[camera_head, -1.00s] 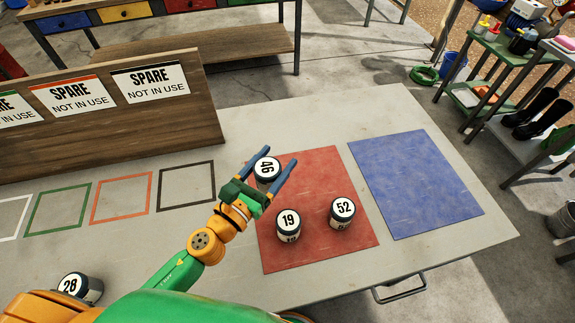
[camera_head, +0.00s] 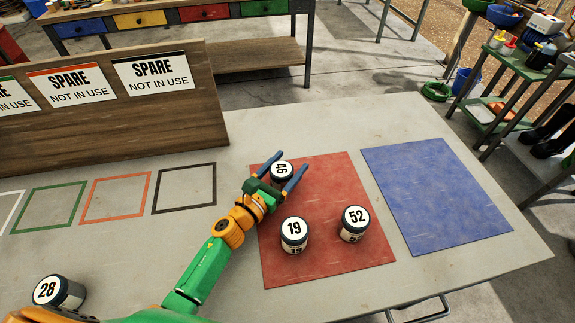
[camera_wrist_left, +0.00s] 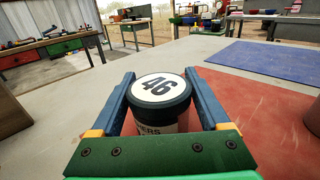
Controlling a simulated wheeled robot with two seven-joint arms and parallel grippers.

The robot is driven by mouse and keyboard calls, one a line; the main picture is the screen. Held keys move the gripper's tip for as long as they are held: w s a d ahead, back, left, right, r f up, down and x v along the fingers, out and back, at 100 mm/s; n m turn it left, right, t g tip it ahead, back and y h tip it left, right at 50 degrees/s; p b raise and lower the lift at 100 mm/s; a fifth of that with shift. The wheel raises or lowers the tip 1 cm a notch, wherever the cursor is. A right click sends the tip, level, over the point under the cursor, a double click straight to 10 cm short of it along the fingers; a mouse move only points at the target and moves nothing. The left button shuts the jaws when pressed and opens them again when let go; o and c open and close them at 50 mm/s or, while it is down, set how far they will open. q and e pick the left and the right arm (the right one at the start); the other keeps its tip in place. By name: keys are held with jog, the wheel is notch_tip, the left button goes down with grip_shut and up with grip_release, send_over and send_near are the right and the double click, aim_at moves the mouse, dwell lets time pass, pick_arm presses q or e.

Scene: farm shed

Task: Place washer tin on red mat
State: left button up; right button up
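The washer tin (camera_head: 281,171), a dark-lidded tin numbered 46, is between the two blue fingers of my left gripper (camera_head: 293,161), over the back left part of the red mat (camera_head: 325,180). In the left wrist view the tin (camera_wrist_left: 158,90) stands upright with letters ending in "ERS" on its side. The fingers flank it closely and appear shut on it. Its base is hidden, so I cannot tell whether it touches the mat. My right gripper is not in view.
Tins 19 (camera_head: 294,236) and 52 (camera_head: 354,224) stand on the front part of the red mat. Tin 28 (camera_head: 60,292) is at the front left. A blue mat (camera_head: 435,195) lies to the right. A wooden board (camera_head: 120,120) with "SPARE" signs stands behind outlined squares.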

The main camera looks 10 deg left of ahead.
pick_arm(q)
jog(key=shift+o, duration=1)
jog(key=shift+r+p, duration=0.35)
jog(key=b+v, duration=0.1)
jog(key=v, duration=0.3)
jog(key=b+v, duration=0.1)
jog(key=v, duration=0.6)
jog(key=shift+s+a+f+b, duration=0.1)
jog(key=shift+s+f+b, duration=0.2)
jog(key=shift+f+b, duration=0.1)
jog(key=shift+s+r, duration=0.15)
jog(key=shift+s, duration=0.05)
jog(key=shift+a+r, duration=0.1)
